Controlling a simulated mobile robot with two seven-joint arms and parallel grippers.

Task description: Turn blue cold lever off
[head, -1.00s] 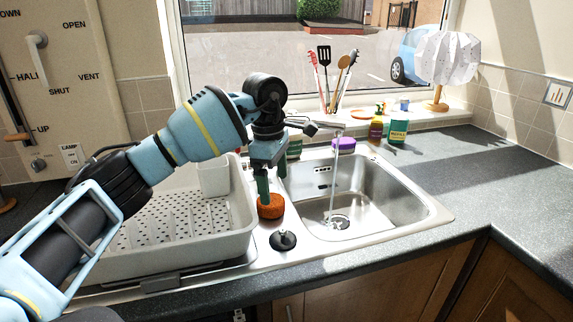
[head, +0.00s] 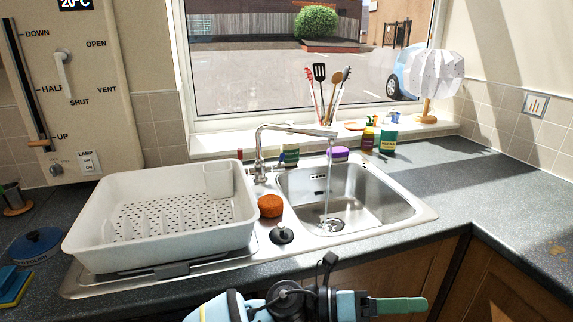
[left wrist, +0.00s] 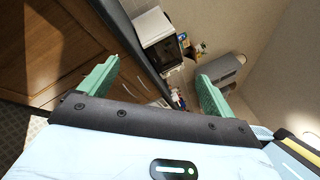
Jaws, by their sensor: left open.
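A chrome tap (head: 259,155) stands behind the sink, its spout reaching right over the basin. A stream of water (head: 328,187) runs from the spout into the sink. The tap's levers are small near its base, and I cannot make out a blue marking or which one is cold. My left gripper (head: 412,305) is low at the front, before the counter edge, pointing right and well away from the tap. In the left wrist view its two green fingers (left wrist: 158,74) are spread apart with nothing between them. My right gripper is not in view.
A white dish rack (head: 160,247) stands left of the sink (head: 400,215). An orange sponge (head: 270,206) and a black plug (head: 282,234) lie between them. A utensil holder, bottles and a lamp (head: 436,75) stand by the window. The right counter is mostly clear.

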